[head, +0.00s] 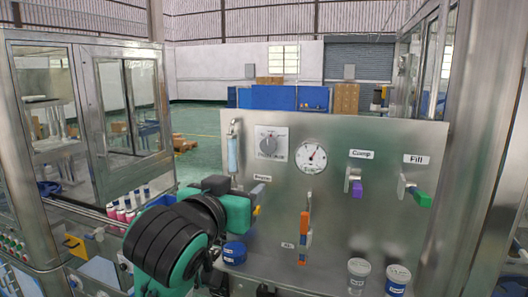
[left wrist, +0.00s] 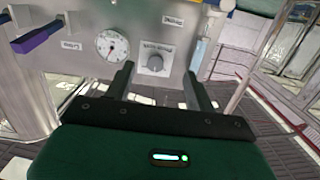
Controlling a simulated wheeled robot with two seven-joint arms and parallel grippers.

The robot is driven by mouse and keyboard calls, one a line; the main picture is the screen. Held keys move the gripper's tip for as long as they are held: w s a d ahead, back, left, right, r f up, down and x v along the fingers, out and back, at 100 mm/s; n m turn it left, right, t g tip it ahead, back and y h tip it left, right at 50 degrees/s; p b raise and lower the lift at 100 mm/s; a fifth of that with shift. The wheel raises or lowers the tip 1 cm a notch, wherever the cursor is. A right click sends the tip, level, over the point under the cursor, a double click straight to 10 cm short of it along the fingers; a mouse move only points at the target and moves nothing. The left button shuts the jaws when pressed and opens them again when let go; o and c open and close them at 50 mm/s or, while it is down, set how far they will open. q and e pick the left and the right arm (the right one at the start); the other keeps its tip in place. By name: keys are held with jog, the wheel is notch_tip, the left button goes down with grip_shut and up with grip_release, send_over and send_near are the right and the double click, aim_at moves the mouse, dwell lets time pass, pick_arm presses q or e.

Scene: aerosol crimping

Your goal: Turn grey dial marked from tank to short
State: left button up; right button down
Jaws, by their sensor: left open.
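The grey dial (head: 268,144) sits on a light square plate at the upper left of the metal panel (head: 330,200) in the head view. Its lettering is too small to read surely. In the left wrist view the dial (left wrist: 155,63) appears beyond my left gripper's fingers, roughly between their tips. My left gripper (left wrist: 158,72) is open and empty, its two dark fingers apart and not visibly touching the dial. In the head view my left arm comes in below and left of the dial, and the gripper (head: 262,190) is partly hidden by its own body. My right gripper is not in view.
A round gauge (head: 311,157) is right of the dial, and a clear blue tube (head: 233,152) is left of it. Purple (head: 357,188) and green (head: 423,198) handles and an orange lever (head: 304,225) stick out. Cups (head: 397,279) stand below the panel.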

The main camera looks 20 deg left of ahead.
pick_arm(q)
notch_tip(320, 180, up, 4)
jog(key=s+t, duration=0.1)
jog(key=p, duration=0.9)
send_near(267, 145)
jog(key=w, duration=0.6)
jog(key=shift+w+d, duration=0.1)
jog(key=shift+w, duration=0.8)
jog(key=shift+f, duration=0.1)
jog(key=c, duration=1)
jog(key=shift+o, duration=0.2)
